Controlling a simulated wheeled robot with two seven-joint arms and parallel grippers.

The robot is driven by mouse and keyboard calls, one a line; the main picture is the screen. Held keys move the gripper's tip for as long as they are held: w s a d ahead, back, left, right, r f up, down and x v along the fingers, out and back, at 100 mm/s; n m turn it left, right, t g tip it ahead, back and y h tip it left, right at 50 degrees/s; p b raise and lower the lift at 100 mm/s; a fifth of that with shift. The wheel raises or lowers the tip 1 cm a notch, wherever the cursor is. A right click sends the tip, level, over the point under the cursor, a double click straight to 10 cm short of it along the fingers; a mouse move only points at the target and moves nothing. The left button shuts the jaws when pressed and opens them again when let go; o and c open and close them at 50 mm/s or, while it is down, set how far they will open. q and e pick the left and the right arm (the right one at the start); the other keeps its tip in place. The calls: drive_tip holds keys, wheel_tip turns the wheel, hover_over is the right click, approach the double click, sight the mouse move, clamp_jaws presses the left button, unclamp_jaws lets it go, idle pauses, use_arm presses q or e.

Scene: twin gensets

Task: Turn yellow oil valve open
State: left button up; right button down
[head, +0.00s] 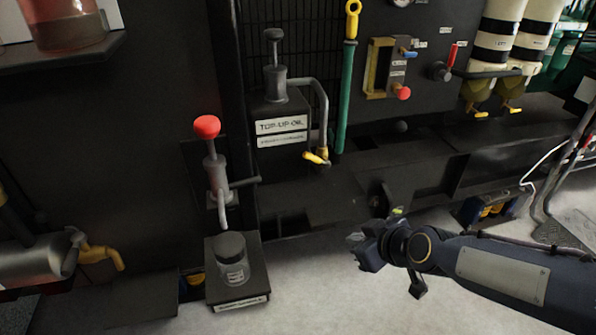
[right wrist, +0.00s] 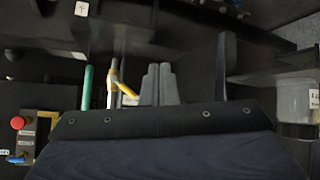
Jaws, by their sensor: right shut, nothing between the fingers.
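A yellow valve lever (head: 316,158) sits at the lower end of a grey pipe, beside the box labelled TOP-UP OIL (head: 281,126). In the right wrist view, a yellow lever (right wrist: 124,86) shows just left of my fingertips, apart from them. My right gripper (head: 362,248) is shut and empty, low over the light floor, to the right of and below the valve in the head view. Its two grey fingers (right wrist: 158,84) are together in the right wrist view. My left gripper is not in view.
A red-knobbed hand pump (head: 207,127) stands behind a lidded jar (head: 232,260). A green dipstick tube (head: 346,95) rises right of the valve. Other yellow levers show on a tap (head: 100,255) at left and under white cylinders (head: 495,45) at right.

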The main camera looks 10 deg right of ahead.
sight(317, 160)
drive_tip(key=w+f+n+t+h+b, duration=0.1)
drive_tip(key=w+f+n+t+h, duration=0.15)
drive_tip(key=w+n, duration=0.35)
drive_tip(key=w+f+n+t+h, duration=0.1)
drive_tip(key=w+f+n, duration=0.3)
drive_tip(key=w, duration=0.3)
drive_tip(key=w+a+n+t+b, duration=0.1)
drive_tip(key=w+a+n, duration=0.1)
drive_tip(key=w+n, duration=0.2)
drive_tip(key=w+a+n+t+b, duration=0.1)
drive_tip(key=w+a+n+t, duration=0.1)
drive_tip(key=w+n, duration=0.3)
drive_tip(key=w+a+n+t+y+b, duration=0.1)
drive_tip(key=w+a+n+t, duration=0.1)
drive_tip(key=w+n, duration=0.2)
drive_tip(key=shift+w+t, duration=0.25)
drive_tip(key=shift+w, duration=0.15)
drive_tip(key=r, duration=0.1)
drive_tip(key=w+d+r, duration=0.1)
drive_tip(key=d+r, duration=0.1)
drive_tip(key=shift+w+d+r+b, duration=0.15)
drive_tip(key=shift+w+r+b, duration=0.1)
drive_tip(key=shift+w+b, duration=0.15)
drive_tip(key=shift+s, duration=0.1)
